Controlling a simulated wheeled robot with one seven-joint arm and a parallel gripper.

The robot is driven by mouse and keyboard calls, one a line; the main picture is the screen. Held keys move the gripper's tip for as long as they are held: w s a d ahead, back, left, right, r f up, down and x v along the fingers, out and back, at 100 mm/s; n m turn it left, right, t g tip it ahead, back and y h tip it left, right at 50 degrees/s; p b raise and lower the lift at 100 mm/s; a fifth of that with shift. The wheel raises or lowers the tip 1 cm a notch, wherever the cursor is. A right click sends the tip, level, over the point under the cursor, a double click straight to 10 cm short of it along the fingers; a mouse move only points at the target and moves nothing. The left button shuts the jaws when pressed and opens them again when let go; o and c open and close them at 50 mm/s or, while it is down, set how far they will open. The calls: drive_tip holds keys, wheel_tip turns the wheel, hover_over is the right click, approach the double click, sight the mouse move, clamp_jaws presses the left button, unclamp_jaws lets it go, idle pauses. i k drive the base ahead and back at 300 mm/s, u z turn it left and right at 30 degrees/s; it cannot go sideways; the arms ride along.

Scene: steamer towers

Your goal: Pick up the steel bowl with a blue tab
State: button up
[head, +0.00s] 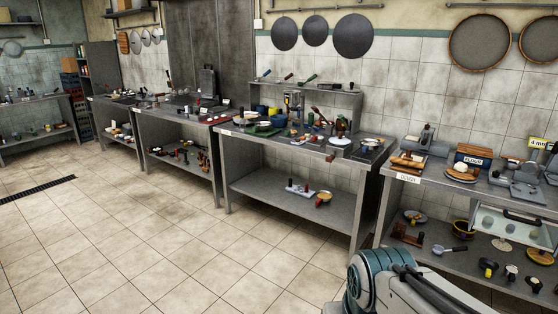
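I cannot pick out a steel bowl with a blue tab for certain; the items on the benches are small and crowded. A shiny round dish (371,142) sits near the right end of the middle bench, but I see no blue tab on it. My gripper is not in view. A teal and grey part of my own body shows at the bottom right, in front of the right bench.
The steel middle bench (300,207) has a lower shelf with a few items. The dough bench (388,237) at right is crowded on both levels, with a flour box (473,157). More benches stand at left. The tiled floor (150,240) is clear.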

sight(368, 147)
drive_tip(key=i, duration=3.95)
drive_tip(key=z, duration=2.45)
